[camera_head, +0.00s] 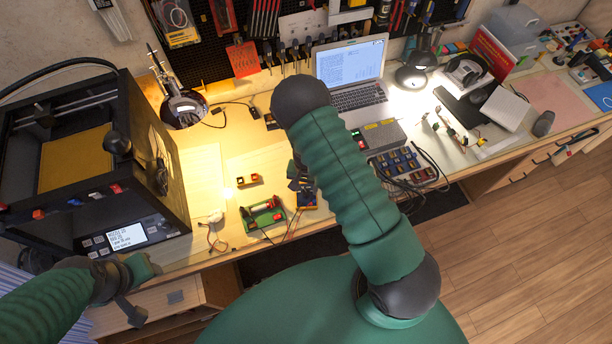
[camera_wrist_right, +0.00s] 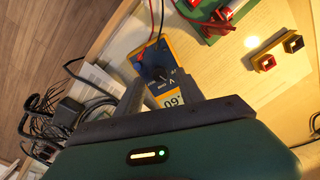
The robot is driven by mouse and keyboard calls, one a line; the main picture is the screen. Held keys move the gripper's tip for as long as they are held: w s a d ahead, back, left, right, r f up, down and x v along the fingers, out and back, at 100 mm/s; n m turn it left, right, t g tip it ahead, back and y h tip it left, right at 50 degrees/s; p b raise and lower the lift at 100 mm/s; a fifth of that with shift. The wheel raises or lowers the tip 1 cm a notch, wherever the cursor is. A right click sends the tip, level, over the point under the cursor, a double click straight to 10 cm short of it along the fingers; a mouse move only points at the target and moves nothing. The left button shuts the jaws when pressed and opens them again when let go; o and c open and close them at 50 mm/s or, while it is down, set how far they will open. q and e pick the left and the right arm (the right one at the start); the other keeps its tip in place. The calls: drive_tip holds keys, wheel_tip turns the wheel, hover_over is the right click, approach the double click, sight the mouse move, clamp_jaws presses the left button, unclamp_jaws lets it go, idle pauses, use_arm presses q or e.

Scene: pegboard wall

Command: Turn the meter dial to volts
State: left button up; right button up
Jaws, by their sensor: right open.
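The meter (camera_head: 307,198) is a small yellow and dark blue instrument at the bench's front edge, partly hidden by my right gripper (camera_head: 300,182). In the right wrist view the meter (camera_wrist_right: 154,62) shows a dark blue face, white markings and a pale display, with leads at its far end. The dial's pointer is too small to read. My right gripper (camera_wrist_right: 160,88) is open, its two dark fingers on either side of the meter's display end in the picture; contact cannot be told. My left gripper (camera_head: 138,290) is low at the left, below the printer; its jaws are unclear.
A green and red holder (camera_head: 263,216) and a small yellow block (camera_head: 249,180) sit left of the meter. A black 3D printer (camera_head: 90,170) stands at the left. A grey box with a dark tile grid and cables (camera_head: 395,162) is right, below the laptop (camera_head: 350,72).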

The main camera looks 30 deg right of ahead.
sight(306, 192)
wheel_tip(306, 192, up, 15)
drive_tip(key=shift+f, duration=0.15)
